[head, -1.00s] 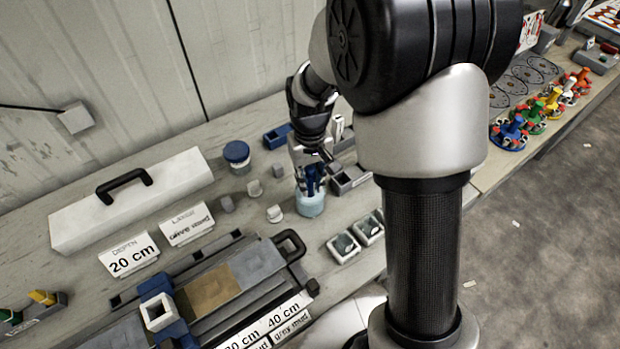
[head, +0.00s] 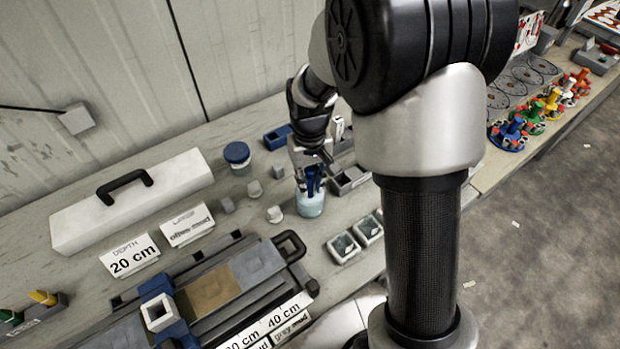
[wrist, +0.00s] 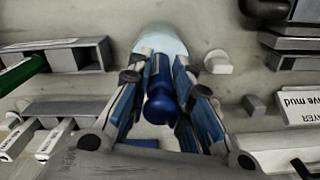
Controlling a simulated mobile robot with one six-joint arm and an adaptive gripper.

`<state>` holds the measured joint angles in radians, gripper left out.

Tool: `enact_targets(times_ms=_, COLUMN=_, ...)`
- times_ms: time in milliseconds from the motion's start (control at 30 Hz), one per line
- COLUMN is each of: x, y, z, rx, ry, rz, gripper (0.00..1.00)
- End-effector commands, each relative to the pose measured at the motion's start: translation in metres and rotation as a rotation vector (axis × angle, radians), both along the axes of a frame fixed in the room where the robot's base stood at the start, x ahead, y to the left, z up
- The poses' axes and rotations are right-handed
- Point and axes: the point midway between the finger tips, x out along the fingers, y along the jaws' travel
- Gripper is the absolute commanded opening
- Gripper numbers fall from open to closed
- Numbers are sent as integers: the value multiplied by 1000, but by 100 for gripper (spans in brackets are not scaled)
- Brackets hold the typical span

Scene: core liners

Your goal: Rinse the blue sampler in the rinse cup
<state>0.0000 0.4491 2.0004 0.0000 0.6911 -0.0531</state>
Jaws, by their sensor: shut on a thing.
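The blue sampler (wrist: 160,88) is upright between the fingers of my gripper (wrist: 160,100), which is shut on it. The rinse cup (head: 311,206), pale blue and clear, stands on the bench right below the gripper. It also shows in the wrist view (wrist: 160,40), behind the sampler. In the head view my gripper (head: 312,180) is over the cup's mouth, and the sampler's lower end seems to be at or inside the cup. The fingers hide the exact depth.
A blue-lidded jar (head: 237,156) and small grey and white pieces stand left of the cup. A grey holder (head: 348,180) is close on its right. Two small trays (head: 343,247) lie in front. The core liner rack (head: 230,285) is at front left.

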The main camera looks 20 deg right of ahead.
Motion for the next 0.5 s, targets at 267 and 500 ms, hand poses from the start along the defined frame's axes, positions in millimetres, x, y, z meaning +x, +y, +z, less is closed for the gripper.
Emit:
enact_targets(times_ms=267, x=0, y=0, z=0, rx=0, ry=0, rz=0, gripper=0)
enact_targets(times_ms=500, x=0, y=0, z=8, rx=0, ry=0, rz=0, gripper=0)
